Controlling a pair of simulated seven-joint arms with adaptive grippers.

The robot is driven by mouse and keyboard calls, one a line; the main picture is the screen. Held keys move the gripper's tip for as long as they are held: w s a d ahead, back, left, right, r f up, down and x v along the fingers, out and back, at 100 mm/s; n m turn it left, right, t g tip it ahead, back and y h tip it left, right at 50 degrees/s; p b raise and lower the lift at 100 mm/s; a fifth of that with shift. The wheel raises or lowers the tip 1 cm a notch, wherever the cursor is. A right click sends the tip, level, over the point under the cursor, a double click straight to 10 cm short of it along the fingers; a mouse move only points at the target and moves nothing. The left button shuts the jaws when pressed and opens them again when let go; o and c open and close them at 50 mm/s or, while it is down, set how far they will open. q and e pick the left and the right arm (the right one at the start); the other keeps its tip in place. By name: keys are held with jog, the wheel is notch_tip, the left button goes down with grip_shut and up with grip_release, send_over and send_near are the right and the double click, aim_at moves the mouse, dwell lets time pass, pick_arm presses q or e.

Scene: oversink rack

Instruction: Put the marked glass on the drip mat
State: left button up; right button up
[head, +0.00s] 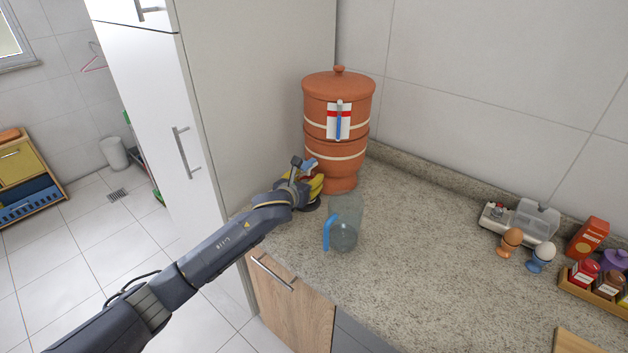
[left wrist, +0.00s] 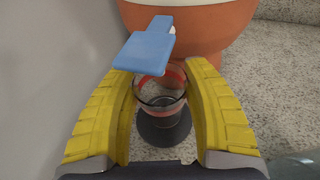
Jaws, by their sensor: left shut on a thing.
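My left gripper (head: 313,187), with yellow fingers, is at the foot of the clay water filter (head: 338,110). In the left wrist view the gripper (left wrist: 163,112) is closed around a clear glass (left wrist: 160,88) with a reddish band on it or showing through it. The glass is under the filter's blue tap (left wrist: 146,50). A dark round mat (left wrist: 164,132) shows below the glass; I cannot tell whether they touch. The fingers hide the glass in the head view. My right gripper is not in view.
A clear pitcher with a blue handle (head: 345,222) stands close right of my gripper. A tall white cabinet (head: 250,90) rises to the left. Egg cups, a small appliance (head: 520,220) and a spice tray (head: 596,290) are at the right. The middle counter is clear.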

pick_arm(q)
jog(key=shift+w+d+f, duration=0.15)
jog(key=shift+w, duration=0.1)
jog(key=shift+f, duration=0.1)
jog(key=shift+f, duration=0.1)
jog(key=o, duration=1.2)
jog(key=shift+f, duration=0.1)
jog(key=shift+o, duration=0.2)
jog(key=shift+r, duration=0.2)
jog(key=v, duration=1.2)
jog(key=shift+s, duration=0.1)
